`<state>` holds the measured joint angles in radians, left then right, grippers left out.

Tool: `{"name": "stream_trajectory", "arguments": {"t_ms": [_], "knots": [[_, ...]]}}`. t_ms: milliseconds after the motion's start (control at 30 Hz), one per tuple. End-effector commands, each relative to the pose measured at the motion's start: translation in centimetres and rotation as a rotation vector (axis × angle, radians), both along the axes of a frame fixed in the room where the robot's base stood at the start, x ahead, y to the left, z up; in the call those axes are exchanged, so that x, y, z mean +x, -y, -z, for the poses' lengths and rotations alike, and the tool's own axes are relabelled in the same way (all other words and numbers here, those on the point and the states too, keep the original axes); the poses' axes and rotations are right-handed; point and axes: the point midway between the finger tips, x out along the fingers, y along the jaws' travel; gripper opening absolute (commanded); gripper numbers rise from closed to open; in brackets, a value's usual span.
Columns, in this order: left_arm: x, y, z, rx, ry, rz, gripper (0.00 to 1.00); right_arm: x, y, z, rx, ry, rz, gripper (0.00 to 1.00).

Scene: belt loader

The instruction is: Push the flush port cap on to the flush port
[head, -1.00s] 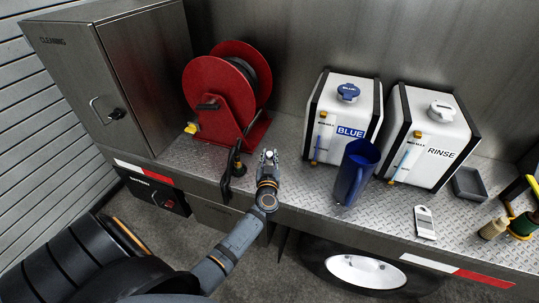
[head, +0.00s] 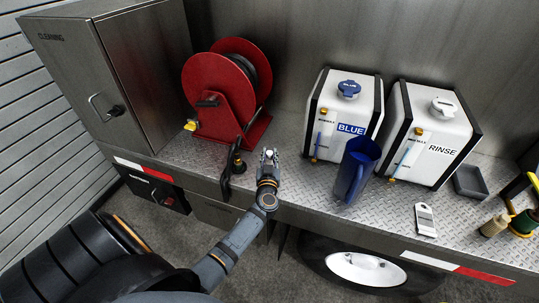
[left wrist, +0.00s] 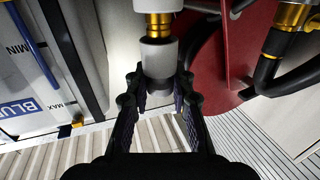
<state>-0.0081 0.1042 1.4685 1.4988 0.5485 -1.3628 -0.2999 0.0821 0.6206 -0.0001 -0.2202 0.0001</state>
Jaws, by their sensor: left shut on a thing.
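In the left wrist view, a grey cylindrical cap (left wrist: 158,58) sits between my left gripper's (left wrist: 160,82) fingertips, which are shut on it. Directly beyond the cap, in line with it, is a brass-ringed fitting with a pale body (left wrist: 158,18), which looks like the flush port. The cap's far end appears to meet the fitting; I cannot tell how far it is on. In the head view, my left gripper (head: 268,157) is over the front of the metal deck, between the red reel and the blue tank. The gripper hides most of the cap and port there. My right gripper is not in view.
The red hose reel (head: 225,90) and a black hose nozzle (head: 228,175) are close left of the gripper. The BLUE tank (head: 318,105), blue jug (head: 355,172) and RINSE tank (head: 425,150) stand to the right. The diamond-plate deck (head: 305,192) is partly clear.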

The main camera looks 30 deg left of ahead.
Motion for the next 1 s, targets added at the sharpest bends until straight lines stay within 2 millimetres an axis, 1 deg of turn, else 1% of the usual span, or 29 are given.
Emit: {"name": "stream_trajectory", "arguments": {"t_ms": [900,1000], "knots": [[0.0,0.0,2.4,-0.001,-0.001,0.000,0.00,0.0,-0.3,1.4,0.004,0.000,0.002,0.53],[0.0,0.0,2.4,0.000,-0.002,0.000,0.00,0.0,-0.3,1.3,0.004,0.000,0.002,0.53]]}}
